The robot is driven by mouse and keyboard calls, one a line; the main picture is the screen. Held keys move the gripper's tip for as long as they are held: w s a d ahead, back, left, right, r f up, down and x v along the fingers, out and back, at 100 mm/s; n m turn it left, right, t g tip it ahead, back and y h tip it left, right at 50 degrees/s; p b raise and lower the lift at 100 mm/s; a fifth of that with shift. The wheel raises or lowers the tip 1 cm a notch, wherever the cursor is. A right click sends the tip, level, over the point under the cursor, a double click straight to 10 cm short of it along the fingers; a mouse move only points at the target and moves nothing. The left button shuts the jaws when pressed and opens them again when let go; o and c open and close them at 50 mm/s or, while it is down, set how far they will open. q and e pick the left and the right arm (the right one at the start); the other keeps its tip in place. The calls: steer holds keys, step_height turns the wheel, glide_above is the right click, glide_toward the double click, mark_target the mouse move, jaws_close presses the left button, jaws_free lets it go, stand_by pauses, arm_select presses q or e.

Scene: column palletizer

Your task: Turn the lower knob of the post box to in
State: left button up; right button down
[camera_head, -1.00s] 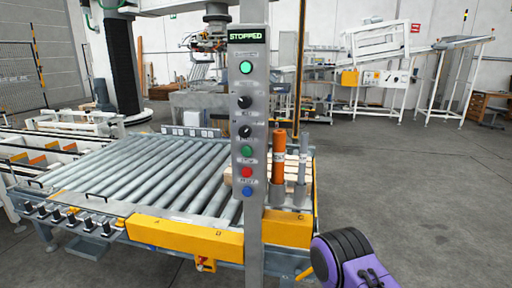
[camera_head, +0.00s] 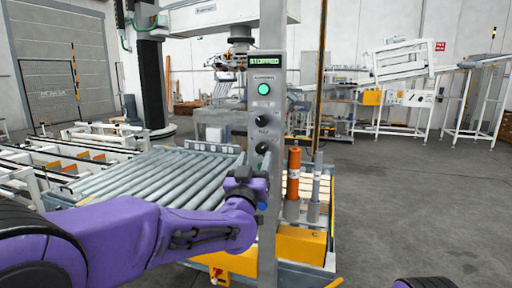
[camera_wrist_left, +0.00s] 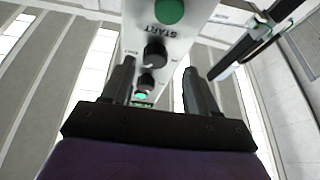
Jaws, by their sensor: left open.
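The grey post box (camera_head: 265,85) stands upright in front of me with a lit STOPPED display. Its upper black knob (camera_head: 262,118) sits below a green light. The lower black knob (camera_head: 262,148) shows just above my left gripper (camera_head: 256,172), which covers the buttons below. In the left wrist view the panel appears upside down. The lower knob (camera_wrist_left: 155,53) lies between the open fingers of my left gripper (camera_wrist_left: 158,66) in the picture, with no contact visible. The upper knob (camera_wrist_left: 146,82) is beyond it. I cannot read the lower knob's setting. My right gripper is out of view.
A green START button (camera_wrist_left: 169,10) is close to the lower knob. The floor at right (camera_head: 420,200) is open.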

mark_target(261, 151)
arm_select(q)
steer(key=x, duration=0.2)
steer(key=shift+w+d+r+p, duration=0.2)
steer(key=shift+w+d+p, duration=0.05)
steer(key=shift+d+p, duration=0.15)
steer(key=shift+w+d, duration=0.1)
steer(key=shift+w, duration=0.2)
steer(key=shift+c, duration=0.3)
